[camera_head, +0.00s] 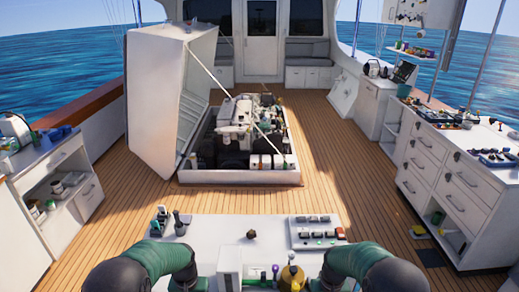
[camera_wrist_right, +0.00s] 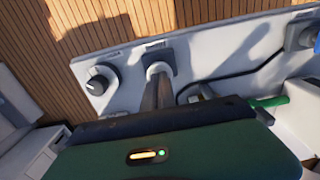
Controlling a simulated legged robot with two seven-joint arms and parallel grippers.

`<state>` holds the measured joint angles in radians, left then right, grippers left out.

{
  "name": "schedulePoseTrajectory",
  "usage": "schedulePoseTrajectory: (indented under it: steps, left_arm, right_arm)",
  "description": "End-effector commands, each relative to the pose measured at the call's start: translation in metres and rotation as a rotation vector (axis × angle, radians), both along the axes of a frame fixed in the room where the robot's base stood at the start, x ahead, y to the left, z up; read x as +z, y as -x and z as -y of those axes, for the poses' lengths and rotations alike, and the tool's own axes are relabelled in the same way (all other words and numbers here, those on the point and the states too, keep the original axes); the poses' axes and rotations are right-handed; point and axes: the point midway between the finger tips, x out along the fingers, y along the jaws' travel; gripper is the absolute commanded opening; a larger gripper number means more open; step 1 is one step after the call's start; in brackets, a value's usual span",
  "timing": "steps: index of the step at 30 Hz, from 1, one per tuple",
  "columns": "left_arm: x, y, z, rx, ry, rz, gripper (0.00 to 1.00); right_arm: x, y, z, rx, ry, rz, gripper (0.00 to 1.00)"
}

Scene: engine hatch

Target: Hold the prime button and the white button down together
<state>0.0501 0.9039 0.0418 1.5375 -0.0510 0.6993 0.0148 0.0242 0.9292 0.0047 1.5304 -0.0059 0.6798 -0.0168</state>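I cannot clearly make out the prime button or the white button in either view. A white console (camera_head: 215,228) stands in front of me, with a switch panel (camera_head: 318,232) on its right and small levers (camera_head: 180,224) on its left. My left gripper (camera_head: 187,284) is low at the bottom edge, mostly hidden and cut off. My right gripper (camera_head: 325,285) is low at the right of the console. In the right wrist view its fingers (camera_wrist_right: 158,92) look close together, over a white-grey panel beside a small dark square fitting (camera_wrist_right: 158,56). I see nothing held between them.
A brass-coloured object (camera_head: 292,274) stands at the console's front. Beyond are the open engine hatch cover (camera_head: 160,100) and engine (camera_head: 240,120). Cabinets (camera_head: 450,180) line the right; deck lies between.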

Motion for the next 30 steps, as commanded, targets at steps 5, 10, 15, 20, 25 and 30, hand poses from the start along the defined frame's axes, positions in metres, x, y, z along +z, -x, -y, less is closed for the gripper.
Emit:
schedulePoseTrajectory:
  steps: [5,10,15,20,25,30]
  left_arm:
    - [0.0,0.0,0.0,0.0,0.0,0.0,0.0]
    - [0.0,0.0,0.0,0.0,0.0,0.0,0.0]
    - [0.0,0.0,0.0,0.0,0.0,0.0,0.0]
    - [0.0,0.0,0.0,0.0,0.0,0.0,0.0]
    - [-0.001,0.0,0.0,0.0,0.0,0.0,0.0]
    - [-0.005,0.0,0.0,0.0,0.0,-0.001,0.0]
  right_arm:
    - [-0.006,0.0,0.0,0.0,0.0,-0.002,0.0]
    - [-0.011,0.0,0.0,0.0,0.0,-0.001,0.0]
    - [-0.016,0.0,0.0,0.0,0.0,0.0,0.0]
    - [-0.017,0.0,0.0,0.0,0.0,0.0,0.0]
    - [-0.017,0.0,0.0,0.0,0.0,0.0,0.0]
    - [-0.017,0.0,0.0,0.0,0.0,-0.001,0.0]
